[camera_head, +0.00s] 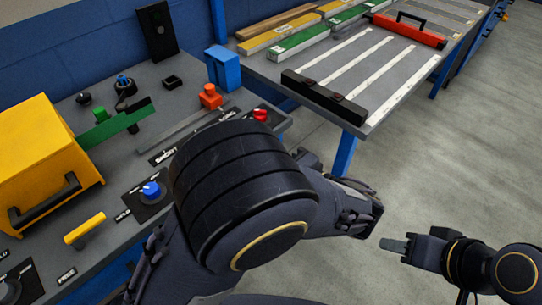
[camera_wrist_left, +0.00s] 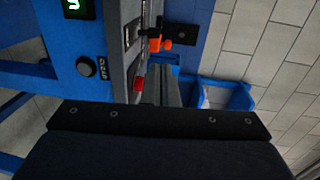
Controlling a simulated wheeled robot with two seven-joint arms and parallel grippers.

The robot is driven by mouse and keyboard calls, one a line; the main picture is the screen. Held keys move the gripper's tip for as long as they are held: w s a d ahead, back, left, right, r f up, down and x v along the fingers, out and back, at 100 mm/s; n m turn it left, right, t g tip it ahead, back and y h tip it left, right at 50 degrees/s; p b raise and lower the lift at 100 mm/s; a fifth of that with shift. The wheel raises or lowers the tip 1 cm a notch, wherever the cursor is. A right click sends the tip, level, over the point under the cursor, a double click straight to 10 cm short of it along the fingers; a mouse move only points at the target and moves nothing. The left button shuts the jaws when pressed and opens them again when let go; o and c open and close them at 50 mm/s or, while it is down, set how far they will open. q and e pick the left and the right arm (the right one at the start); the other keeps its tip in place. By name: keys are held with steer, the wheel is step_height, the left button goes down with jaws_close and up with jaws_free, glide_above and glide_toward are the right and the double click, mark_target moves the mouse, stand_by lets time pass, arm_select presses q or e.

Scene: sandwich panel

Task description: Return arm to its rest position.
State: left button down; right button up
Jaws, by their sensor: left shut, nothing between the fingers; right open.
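My left arm (camera_head: 245,195) fills the middle of the head view, bent over the front edge of the grey control panel. Its hand, with the left gripper (camera_head: 362,212), points right over the open floor; it is partly turned away, shut and empty. In the left wrist view a dark part of my own arm covers the lower half, and no fingertips show there. My right gripper (camera_head: 398,244) is at the lower right over bare floor, pointing left. It is open and holds nothing. The two hands are close together in the picture but apart.
The control panel (camera_head: 185,75) carries a yellow box (camera_head: 45,160), a blue knob (camera_head: 152,190), an orange block (camera_head: 210,97) and a red button (camera_head: 260,115). The floor at right is clear.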

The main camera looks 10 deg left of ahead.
arm_select(q)
steer(key=s+a+n+g+h+p, duration=0.2)
steer(key=s+a+g+h, duration=0.25)
steer(key=a, duration=0.35)
steer(key=s+a+n+g+h+p, duration=0.2)
steer(key=s+a+g+h, duration=0.1)
steer(key=a+g, duration=0.3)
steer(key=s+a+r+n+t+h+p, duration=0.2)
steer(key=s+r+n+t+h+p, duration=0.2)
steer(key=s+h, duration=0.5)
steer(key=shift+s+r+n+t+p, duration=0.15)
steer(key=shift+r+n+t+p, duration=0.6)
steer(key=shift+r, duration=1.1)
steer(key=shift+a+b, duration=0.1)
steer(key=shift+b, duration=0.25)
